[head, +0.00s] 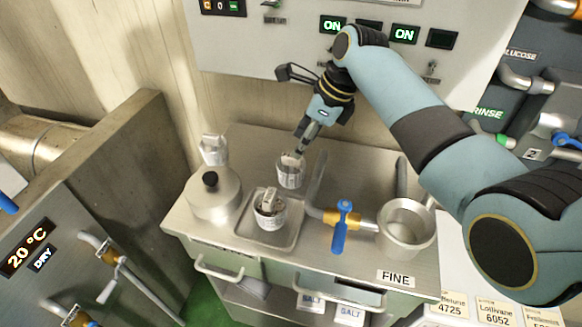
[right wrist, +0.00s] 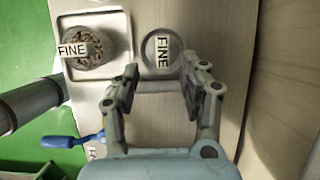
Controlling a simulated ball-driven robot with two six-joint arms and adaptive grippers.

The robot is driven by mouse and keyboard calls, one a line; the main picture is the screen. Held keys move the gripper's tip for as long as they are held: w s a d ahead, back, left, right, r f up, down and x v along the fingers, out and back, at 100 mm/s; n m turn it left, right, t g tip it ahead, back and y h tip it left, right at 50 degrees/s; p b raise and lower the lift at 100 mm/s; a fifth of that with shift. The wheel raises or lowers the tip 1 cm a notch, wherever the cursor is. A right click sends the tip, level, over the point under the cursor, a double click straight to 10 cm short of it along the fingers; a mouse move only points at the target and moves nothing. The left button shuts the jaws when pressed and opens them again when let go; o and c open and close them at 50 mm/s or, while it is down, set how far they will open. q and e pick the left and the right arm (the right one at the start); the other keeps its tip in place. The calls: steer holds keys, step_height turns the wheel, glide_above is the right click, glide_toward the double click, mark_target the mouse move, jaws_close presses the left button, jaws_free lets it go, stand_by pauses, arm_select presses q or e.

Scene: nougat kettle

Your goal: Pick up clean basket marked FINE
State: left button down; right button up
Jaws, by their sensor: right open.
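A small light basket (head: 290,178) stands on the steel worktop near the back, and in the right wrist view the clean basket (right wrist: 151,52) looks empty, with a FINE tag across it. A second basket (head: 270,220), also tagged FINE, sits on a square tray and holds brown bits; it also shows in the right wrist view (right wrist: 85,60). My right gripper (head: 297,152) points down at the clean basket. Its open fingers (right wrist: 160,82) lie just short of the basket; I cannot tell whether they touch it. My left gripper is not in view.
The tray (head: 240,226) is close in front of the clean basket. A lidded steel pot (head: 212,198) stands left. A pipe with a blue-handled valve (head: 340,228) and a steel pan (head: 405,228) stand right. A control panel (head: 290,45) rises behind.

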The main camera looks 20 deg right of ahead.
mark_target(292, 168)
steer(key=x, duration=0.3)
steer(key=shift+w+f, duration=0.2)
steer(key=shift+w, duration=0.1)
steer(key=shift+a+f, duration=0.15)
steer(key=shift+f, duration=0.35)
jaws_close()
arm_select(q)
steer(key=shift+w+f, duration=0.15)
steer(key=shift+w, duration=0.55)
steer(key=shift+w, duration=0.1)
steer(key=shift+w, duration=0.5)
arm_select(e)
steer(key=shift+r, duration=0.1)
